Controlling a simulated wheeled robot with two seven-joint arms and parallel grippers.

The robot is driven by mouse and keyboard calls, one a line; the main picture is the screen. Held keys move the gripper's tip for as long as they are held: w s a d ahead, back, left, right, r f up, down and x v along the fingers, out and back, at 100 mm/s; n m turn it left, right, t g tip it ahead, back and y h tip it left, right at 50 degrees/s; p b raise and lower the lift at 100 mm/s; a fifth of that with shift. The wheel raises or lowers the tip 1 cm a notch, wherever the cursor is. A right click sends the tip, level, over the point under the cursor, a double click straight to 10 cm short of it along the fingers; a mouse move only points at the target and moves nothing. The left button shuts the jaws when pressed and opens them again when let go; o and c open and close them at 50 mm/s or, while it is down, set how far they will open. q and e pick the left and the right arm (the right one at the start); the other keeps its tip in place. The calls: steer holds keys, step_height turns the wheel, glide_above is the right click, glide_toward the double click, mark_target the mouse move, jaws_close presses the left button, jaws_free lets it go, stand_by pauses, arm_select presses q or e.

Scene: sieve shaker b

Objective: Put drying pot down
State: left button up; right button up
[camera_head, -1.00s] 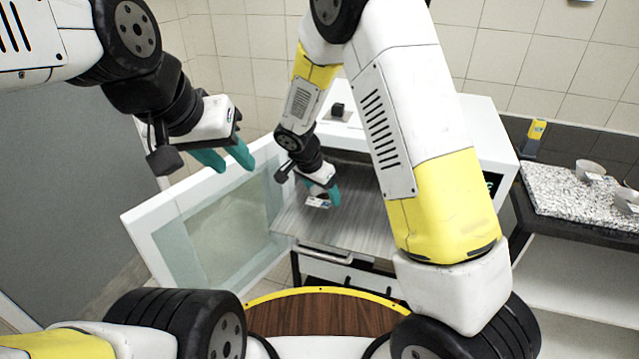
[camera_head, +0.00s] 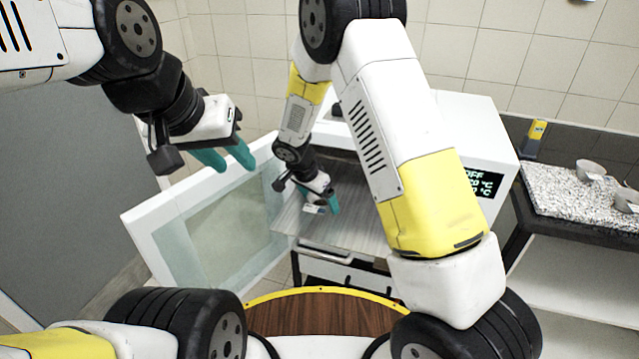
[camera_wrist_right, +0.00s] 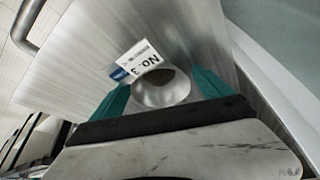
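The drying pot, a small grey metal cup (camera_wrist_right: 161,92) with a white "No. 3" label (camera_wrist_right: 140,60), is between the teal fingers of my right gripper (camera_wrist_right: 161,85) in the right wrist view. The fingers appear to touch it on both sides. In the head view my right gripper (camera_head: 320,198) is low over the grey shelf surface (camera_head: 345,225) in front of the oven, with the pot's label (camera_head: 314,209) showing. I cannot tell whether the pot's base touches the surface. My left gripper (camera_head: 224,157) is open and empty above the oven door.
The white oven (camera_head: 478,130) has its glass door (camera_head: 225,215) swung open to the left. At the right, a speckled slab (camera_head: 555,190) on a dark bench holds several small pots, and a yellow-grey device (camera_head: 534,138) stands behind it. Bare shelf surface lies around the held pot.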

steer(key=shift+r, duration=0.1)
steer(key=v, duration=1.2)
steer(key=s+d+r+n+y, duration=0.3)
steer(key=s+d+r, duration=0.6)
steer(key=d+r, duration=0.35)
steer(key=s+d+r+n+t+y, duration=0.1)
steer(key=s+d+r+n, duration=0.1)
steer(key=s, duration=0.5)
steer(key=s+d+r+n+t+y, duration=0.1)
steer(key=s+d+r+n, duration=0.2)
steer(key=s, duration=0.4)
steer(key=shift+r+n+t, duration=0.3)
steer(key=shift+r+t, duration=0.1)
steer(key=shift+r, duration=0.35)
